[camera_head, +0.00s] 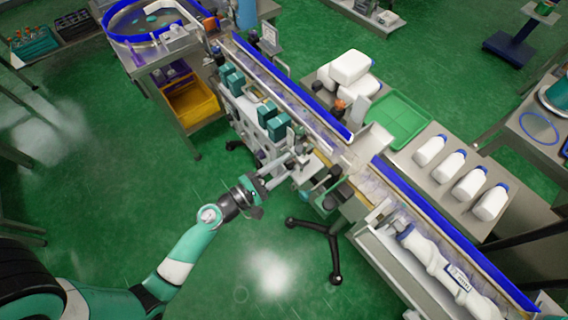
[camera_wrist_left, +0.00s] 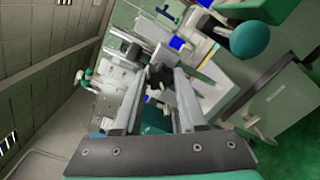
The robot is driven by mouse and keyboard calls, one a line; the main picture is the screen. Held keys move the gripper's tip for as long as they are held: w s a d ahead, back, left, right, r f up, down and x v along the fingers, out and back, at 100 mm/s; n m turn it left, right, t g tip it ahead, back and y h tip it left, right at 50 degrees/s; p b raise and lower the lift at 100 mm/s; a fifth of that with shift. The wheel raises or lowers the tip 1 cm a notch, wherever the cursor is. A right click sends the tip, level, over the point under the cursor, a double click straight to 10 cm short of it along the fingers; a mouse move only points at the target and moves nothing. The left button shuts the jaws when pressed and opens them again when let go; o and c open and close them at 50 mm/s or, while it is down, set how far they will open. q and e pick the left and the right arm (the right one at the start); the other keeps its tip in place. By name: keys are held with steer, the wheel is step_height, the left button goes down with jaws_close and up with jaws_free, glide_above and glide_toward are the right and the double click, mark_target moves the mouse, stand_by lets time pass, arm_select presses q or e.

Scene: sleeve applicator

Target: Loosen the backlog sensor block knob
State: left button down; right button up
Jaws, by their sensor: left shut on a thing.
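My left gripper (camera_head: 286,170) reaches in from the lower left to the near side of the conveyor, at the sensor and bracket hardware. In the left wrist view its two long grey fingers (camera_wrist_left: 160,82) close in on a small dark knob (camera_wrist_left: 160,74) at their tips. The gripper is shut on this knob, which looks like the sensor block knob. The fingers partly cover it, and its turn angle cannot be read. In the head view the knob is too small to make out clearly. My right gripper is in neither view.
The conveyor with blue rails (camera_head: 290,88) runs diagonally across the head view. Teal-topped units (camera_head: 272,118) stand along its near side. White bottles (camera_head: 450,165) stand on a bench beside a green tray (camera_head: 396,118). A yellow bin (camera_head: 192,104) sits at upper left. The green floor in front is open.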

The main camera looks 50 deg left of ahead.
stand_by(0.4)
arm_select(q)
steer(key=shift+c, duration=2.3)
jaws_free()
steer(key=s+b, duration=0.1)
steer(key=s, duration=1)
steer(key=shift+s, duration=0.35)
